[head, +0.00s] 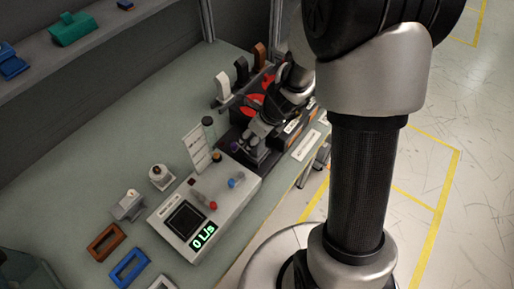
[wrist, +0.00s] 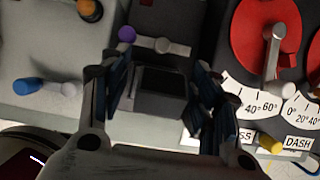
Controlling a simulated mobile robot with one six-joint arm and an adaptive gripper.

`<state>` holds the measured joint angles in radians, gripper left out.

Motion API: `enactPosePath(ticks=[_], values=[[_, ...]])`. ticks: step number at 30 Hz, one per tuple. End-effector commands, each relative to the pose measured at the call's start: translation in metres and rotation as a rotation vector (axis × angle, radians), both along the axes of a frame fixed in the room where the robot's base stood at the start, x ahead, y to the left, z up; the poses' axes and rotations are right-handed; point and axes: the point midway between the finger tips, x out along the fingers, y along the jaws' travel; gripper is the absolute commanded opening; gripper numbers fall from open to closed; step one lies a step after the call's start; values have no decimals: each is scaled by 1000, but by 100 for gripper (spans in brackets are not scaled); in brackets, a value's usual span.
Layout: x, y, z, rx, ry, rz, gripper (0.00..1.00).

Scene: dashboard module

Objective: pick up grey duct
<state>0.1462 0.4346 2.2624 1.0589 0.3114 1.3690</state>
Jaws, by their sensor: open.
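My gripper (wrist: 160,95) is open in the wrist view, one finger on each side of a dark grey boxy piece (wrist: 162,104) with a darker rectangular top. This piece may be the grey duct, but I cannot tell for sure. No clear contact with the fingers shows. In the head view my gripper (head: 258,138) is low between the grey console and the black dashboard module (head: 232,131), and it hides what is under it. A light grey upright piece (head: 223,86) stands behind the module, beside a black one (head: 241,69) and a brown one (head: 258,55).
The grey console (head: 219,203) with its lit display and knobs is close on the left. Red dials (wrist: 266,35) and levers are close on the right in the wrist view. Brown (head: 106,242) and blue (head: 129,267) frames lie at the front left. The bench's left side is mostly clear.

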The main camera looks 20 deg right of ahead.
Motion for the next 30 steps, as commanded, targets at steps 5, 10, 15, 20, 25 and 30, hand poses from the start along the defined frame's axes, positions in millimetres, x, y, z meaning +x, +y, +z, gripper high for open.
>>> enactPosePath(ticks=[5,10,15,20,25,30], values=[[3,3,-11,0,0,0,57],[3,2,-9,0,0,0,54],[3,2,-9,0,0,0,43],[3,2,-9,0,0,0,32],[3,2,-9,0,0,0,21],[3,2,-9,0,0,0,9]])
